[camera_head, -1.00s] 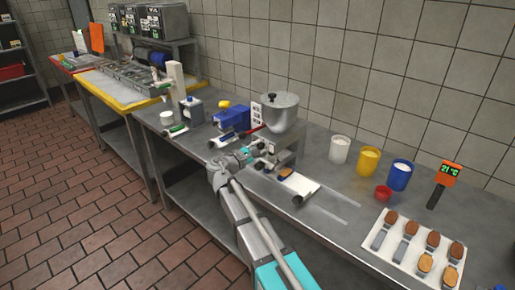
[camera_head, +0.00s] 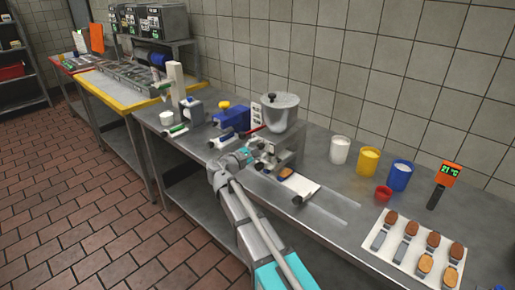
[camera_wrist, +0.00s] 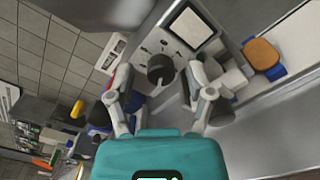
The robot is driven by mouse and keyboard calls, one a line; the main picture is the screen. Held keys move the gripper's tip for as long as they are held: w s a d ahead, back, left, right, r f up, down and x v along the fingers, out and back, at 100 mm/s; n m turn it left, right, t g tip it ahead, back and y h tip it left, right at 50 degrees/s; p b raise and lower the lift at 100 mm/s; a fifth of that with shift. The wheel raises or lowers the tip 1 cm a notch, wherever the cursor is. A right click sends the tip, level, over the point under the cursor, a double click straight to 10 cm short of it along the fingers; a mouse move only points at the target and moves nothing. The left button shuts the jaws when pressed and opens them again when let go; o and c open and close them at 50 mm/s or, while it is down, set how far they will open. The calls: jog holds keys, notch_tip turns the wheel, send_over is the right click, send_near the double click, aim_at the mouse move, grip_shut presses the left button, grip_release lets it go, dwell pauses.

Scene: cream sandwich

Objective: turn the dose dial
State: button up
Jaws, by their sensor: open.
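The dose dial is a dark round knob (camera_wrist: 160,68) on the grey front panel (camera_wrist: 150,44) of the dosing machine, in the wrist view. My gripper (camera_wrist: 162,82) is open, with one finger to the left of the dial and one to the right. I cannot tell whether either finger touches it. In the head view the machine with its steel hopper (camera_head: 280,112) stands on the steel bench, and my gripper (camera_head: 250,154) is at its front. The dial is too small to make out there.
A biscuit on a blue holder (camera_wrist: 262,53) lies right of the dial. White (camera_head: 340,150), yellow (camera_head: 368,162) and blue (camera_head: 401,175) tubs and a small red cup (camera_head: 383,193) stand to the right. A blue machine (camera_head: 230,118) stands close on the left.

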jog(key=shift+s+a, duration=0.1)
jog(key=shift+s, duration=0.1)
jog(key=v, duration=1.1)
jog(key=shift+s+a, duration=0.15)
jog(key=shift+a, duration=0.1)
jog(key=shift+s, duration=0.1)
